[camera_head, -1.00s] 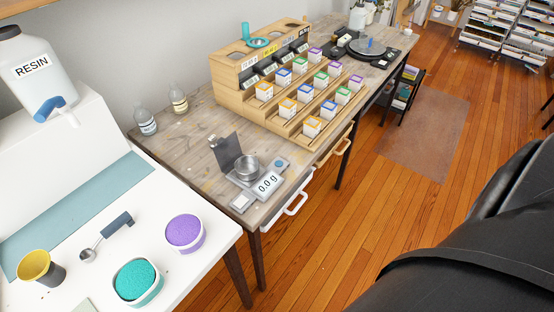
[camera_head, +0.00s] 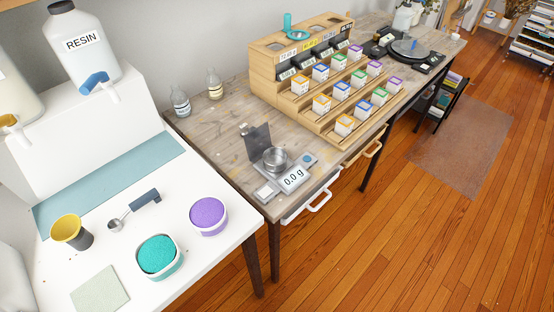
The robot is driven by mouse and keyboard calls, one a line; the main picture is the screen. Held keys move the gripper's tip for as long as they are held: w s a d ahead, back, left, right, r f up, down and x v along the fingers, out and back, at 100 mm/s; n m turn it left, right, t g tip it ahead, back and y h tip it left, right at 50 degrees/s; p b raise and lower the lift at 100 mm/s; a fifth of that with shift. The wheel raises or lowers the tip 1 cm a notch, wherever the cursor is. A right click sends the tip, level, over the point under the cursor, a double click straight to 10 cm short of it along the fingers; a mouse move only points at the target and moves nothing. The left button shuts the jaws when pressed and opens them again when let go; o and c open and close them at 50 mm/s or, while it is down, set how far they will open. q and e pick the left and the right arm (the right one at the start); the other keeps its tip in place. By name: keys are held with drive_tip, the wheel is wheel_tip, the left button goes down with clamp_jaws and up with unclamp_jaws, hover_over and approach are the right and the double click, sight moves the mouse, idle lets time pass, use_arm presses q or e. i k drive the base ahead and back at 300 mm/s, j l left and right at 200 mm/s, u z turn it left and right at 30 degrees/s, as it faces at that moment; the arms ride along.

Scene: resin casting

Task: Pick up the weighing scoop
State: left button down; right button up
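A small scoop with a round metal bowl and a dark blue handle (camera_head: 145,200) lies on the white table (camera_head: 205,265) at the left. It looks like the weighing scoop. Its bowl points to the lower left and its handle to the upper right. Neither of my grippers is in view. A scale (camera_head: 290,181) reading 0.0 g stands on the wooden bench, with a metal cup (camera_head: 275,160) on it.
Around the scoop are a yellow-lined dark cup (camera_head: 72,232), a teal-filled tub (camera_head: 158,257), a purple-filled tub (camera_head: 209,216) and a pale mat (camera_head: 99,289). A resin container (camera_head: 85,45) stands behind. A stepped wooden rack (camera_head: 270,75) holds several small boxes.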

sight(115, 224)
drive_tip(key=u, duration=1.35)
drive_tip(key=k+z, duration=0.1)
drive_tip(key=z, duration=0.2)
